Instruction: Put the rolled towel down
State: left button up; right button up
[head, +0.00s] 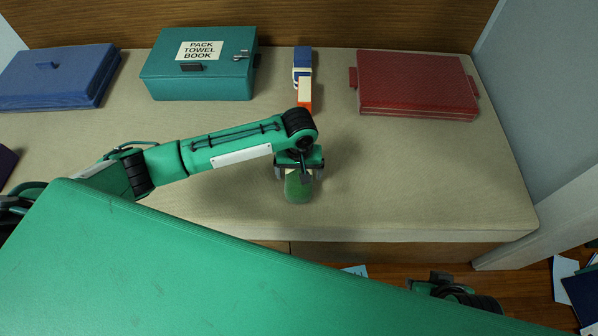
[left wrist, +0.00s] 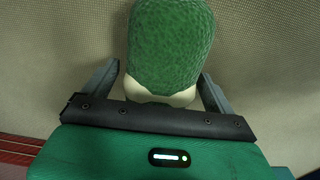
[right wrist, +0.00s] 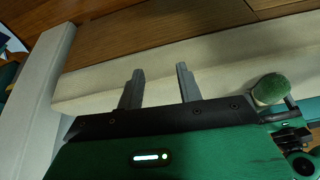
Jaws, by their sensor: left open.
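The rolled towel (head: 299,189) is green with a cream end and lies on the beige padded bench top near its front edge. It also shows in the left wrist view (left wrist: 170,45) and at the right of the right wrist view (right wrist: 271,88). My left gripper (head: 298,172) is over the towel, with its fingers open on both sides. In the left wrist view, gaps show between the towel and the fingers. My right gripper (right wrist: 158,78) is open and empty, in front of the bench edge and low in the head view.
On the bench (head: 420,185) stand a blue case (head: 55,78), a teal box labelled "PACK TOWEL BOOK" (head: 200,80), a small blue, white and orange object (head: 303,70) and a red case (head: 418,85). The bench's right front is clear. A wooden panel backs it.

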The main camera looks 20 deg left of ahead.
pick_arm(q)
notch_tip(320, 180, up, 4)
jog(key=shift+f+p, duration=0.15)
jog(key=shift+p, duration=0.3)
notch_tip(320, 180, up, 7)
jog(key=shift+f+p, duration=0.2)
jog(key=shift+p, duration=0.55)
jog(key=shift+r, duration=0.7)
pick_arm(e)
jog(key=shift+g, duration=0.6)
jog(key=shift+w+d+f, duration=0.1)
jog(key=shift+d+f, duration=0.05)
jog(key=shift+f, duration=1)
jog(key=shift+d+f, duration=0.15)
jog(key=shift+f, duration=0.95)
pick_arm(q)
jog(key=shift+f, duration=0.1)
